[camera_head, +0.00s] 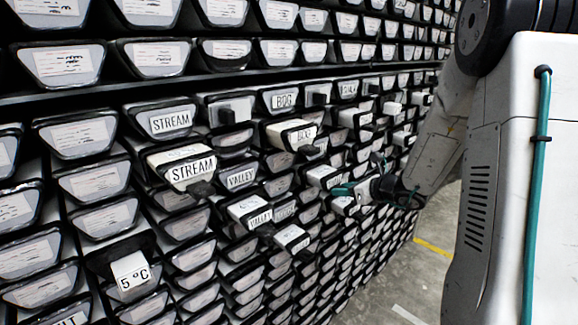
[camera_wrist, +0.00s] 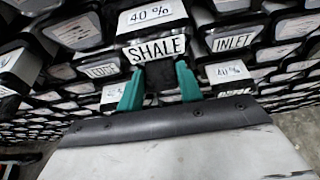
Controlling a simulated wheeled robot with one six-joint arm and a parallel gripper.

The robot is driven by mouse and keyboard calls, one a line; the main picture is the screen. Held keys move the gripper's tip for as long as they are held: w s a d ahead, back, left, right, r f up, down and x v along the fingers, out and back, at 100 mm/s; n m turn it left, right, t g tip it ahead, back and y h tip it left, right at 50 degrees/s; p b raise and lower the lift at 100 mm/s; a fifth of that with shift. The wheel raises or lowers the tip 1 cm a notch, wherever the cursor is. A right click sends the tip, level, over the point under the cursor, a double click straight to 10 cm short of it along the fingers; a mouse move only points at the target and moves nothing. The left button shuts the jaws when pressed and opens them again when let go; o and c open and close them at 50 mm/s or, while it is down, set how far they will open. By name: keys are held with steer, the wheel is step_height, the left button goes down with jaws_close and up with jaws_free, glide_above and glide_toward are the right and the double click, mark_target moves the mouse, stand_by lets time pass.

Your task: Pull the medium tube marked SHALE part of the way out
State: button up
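The tube marked SHALE (camera_wrist: 157,49) is in the middle of the wrist view, with a white label on its front end and a dark grip (camera_wrist: 160,76) below the label. My gripper (camera_wrist: 160,72) has its two green fingers on either side of this grip, just under the label. The fingers are apart with the grip between them; whether they press on it I cannot tell. In the head view my gripper (camera_head: 345,189) is at the rack face, right of centre, and the SHALE label cannot be read there.
A 40 % tube (camera_wrist: 152,15) is directly above SHALE, and an INLET tube (camera_wrist: 242,36) is to the right. Open floor (camera_head: 400,285) lies at lower right.

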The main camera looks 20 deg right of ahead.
jaws_close()
steer(key=shift+w+r, duration=0.1)
steer(key=shift+r, duration=0.05)
steer(key=s+d, duration=0.4)
steer(key=s, duration=0.8)
steer(key=s+d, duration=0.4)
steer(key=s, duration=0.8)
steer(key=shift+s+d, duration=0.15)
steer(key=shift+d, duration=0.25)
stand_by(0.6)
steer(key=o, duration=1)
jaws_free()
steer(key=shift+o, duration=0.2)
steer(key=shift+f, duration=0.25)
